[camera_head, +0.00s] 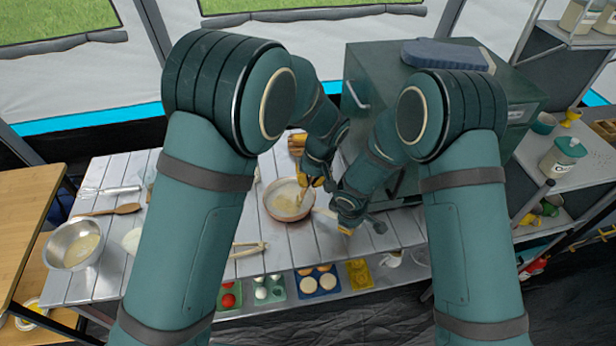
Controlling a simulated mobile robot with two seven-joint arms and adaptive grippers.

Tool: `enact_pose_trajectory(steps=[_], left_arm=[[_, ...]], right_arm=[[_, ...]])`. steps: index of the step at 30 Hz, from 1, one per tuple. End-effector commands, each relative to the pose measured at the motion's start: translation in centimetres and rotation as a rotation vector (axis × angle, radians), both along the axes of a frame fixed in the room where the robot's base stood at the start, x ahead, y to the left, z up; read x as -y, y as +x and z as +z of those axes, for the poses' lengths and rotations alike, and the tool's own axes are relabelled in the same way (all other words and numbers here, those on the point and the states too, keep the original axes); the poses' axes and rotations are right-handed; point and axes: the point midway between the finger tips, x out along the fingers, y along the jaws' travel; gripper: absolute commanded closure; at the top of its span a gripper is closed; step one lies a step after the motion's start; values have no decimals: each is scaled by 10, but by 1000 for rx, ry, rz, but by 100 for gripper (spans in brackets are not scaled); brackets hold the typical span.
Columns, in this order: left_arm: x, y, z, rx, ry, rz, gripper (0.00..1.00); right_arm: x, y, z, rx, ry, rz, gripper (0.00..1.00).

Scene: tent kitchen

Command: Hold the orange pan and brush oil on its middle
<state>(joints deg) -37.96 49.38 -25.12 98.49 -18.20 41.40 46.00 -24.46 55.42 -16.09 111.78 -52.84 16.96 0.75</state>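The orange pan (287,219) sits on the slatted table, with a pale cream inside and an orange rim. Its light handle (324,212) points right and runs in behind my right gripper (346,229). That gripper's fingers are largely hidden, so its grip on the handle is unclear. My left gripper (321,183) is at the pan's right rim, fingers down, closed around a thin brush (302,196). The brush reaches down into the pan near its middle. Its tip is small and hard to make out.
The slatted table (270,245) carries a metal bowl (74,245), a wooden spoon (108,210) and wooden tongs (250,249). A green cabinet (372,65) stands behind on the right. Trays of eggs (318,281) and tomatoes (229,296) are on the lower shelf.

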Motion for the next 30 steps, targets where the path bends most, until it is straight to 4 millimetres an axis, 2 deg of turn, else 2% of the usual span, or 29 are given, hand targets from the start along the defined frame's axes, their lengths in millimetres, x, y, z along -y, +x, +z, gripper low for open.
enact_pose_trajectory(steps=[1, 8, 16, 30], left_arm=[[8, -3, 1, 1, -6, -3, 100], [19, -6, 3, 3, -12, -1, 100], [27, 6, 5, 10, -16, -1, 100], [10, 15, 7, 12, -17, 1, 100]], right_arm=[[-3, 0, 1, 1, 3, 4, 100], [-6, 0, 1, 1, 5, 8, 100], [-8, -2, 0, -1, 5, 13, 100], [-7, -5, -1, -6, 3, 16, 100]])
